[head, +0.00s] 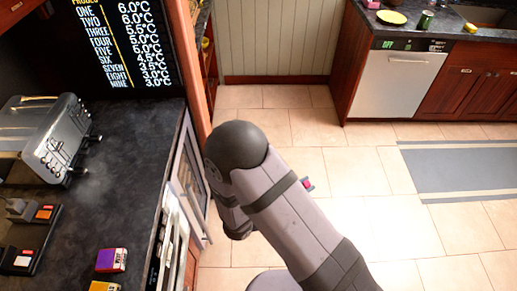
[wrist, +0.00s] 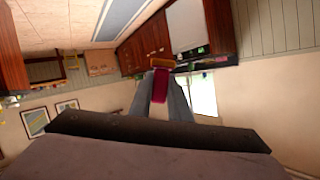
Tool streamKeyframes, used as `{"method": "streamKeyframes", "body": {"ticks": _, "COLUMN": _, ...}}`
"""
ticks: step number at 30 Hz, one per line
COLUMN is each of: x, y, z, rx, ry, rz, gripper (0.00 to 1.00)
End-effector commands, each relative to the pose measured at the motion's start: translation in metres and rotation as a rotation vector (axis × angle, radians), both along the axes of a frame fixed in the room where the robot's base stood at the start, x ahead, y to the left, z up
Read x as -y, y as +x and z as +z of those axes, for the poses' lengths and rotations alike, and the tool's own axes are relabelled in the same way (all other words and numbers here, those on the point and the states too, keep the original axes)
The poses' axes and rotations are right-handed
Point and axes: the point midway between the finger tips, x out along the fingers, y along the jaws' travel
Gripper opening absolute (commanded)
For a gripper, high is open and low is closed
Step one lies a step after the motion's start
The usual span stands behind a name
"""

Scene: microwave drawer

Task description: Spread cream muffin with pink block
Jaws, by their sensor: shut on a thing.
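In the wrist view, my gripper (wrist: 161,94) is shut on a dark pink block (wrist: 160,82), which sits between the two grey fingers. In the head view, only a small pink part of the block (head: 308,184) shows past my arm, above the tiled floor in the picture. The fingers are mostly hidden behind the arm there. I cannot make out a cream muffin in either view. A small orange-yellow shape (wrist: 162,63) shows just beyond the block in the wrist view; I cannot tell what it is.
A dark counter (head: 120,180) at left holds a silver toaster (head: 45,140), a purple-and-orange box (head: 112,260) and black items. A partly open door (head: 190,170) is beside my arm. The floor between is clear.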

Motion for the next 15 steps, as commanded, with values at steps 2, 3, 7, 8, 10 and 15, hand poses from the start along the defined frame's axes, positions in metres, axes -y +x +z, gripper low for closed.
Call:
{"method": "streamKeyframes", "body": {"ticks": 2, "x": -0.014, "y": 0.0, "z": 0.003, "rx": -0.01, "ry": -0.004, "rz": 0.037, "gripper": 0.0}}
{"method": "streamKeyframes", "body": {"ticks": 3, "x": -0.022, "y": -0.001, "z": 0.004, "rx": -0.017, "ry": -0.008, "rz": 0.061, "gripper": 0.0}}
{"method": "streamKeyframes", "body": {"ticks": 7, "x": -0.058, "y": -0.006, "z": 0.009, "rx": -0.04, "ry": -0.021, "rz": 0.163, "gripper": 0.0}}
{"method": "streamKeyframes", "body": {"ticks": 8, "x": -0.068, "y": -0.008, "z": 0.011, "rx": -0.044, "ry": -0.026, "rz": 0.191, "gripper": 0.0}}
{"method": "streamKeyframes", "body": {"ticks": 10, "x": -0.096, "y": -0.012, "z": 0.014, "rx": -0.055, "ry": -0.033, "rz": 0.261, "gripper": 0.0}}
{"method": "streamKeyframes", "body": {"ticks": 15, "x": -0.171, "y": -0.01, "z": 0.02, "rx": -0.071, "ry": -0.053, "rz": 0.442, "gripper": 0.0}}
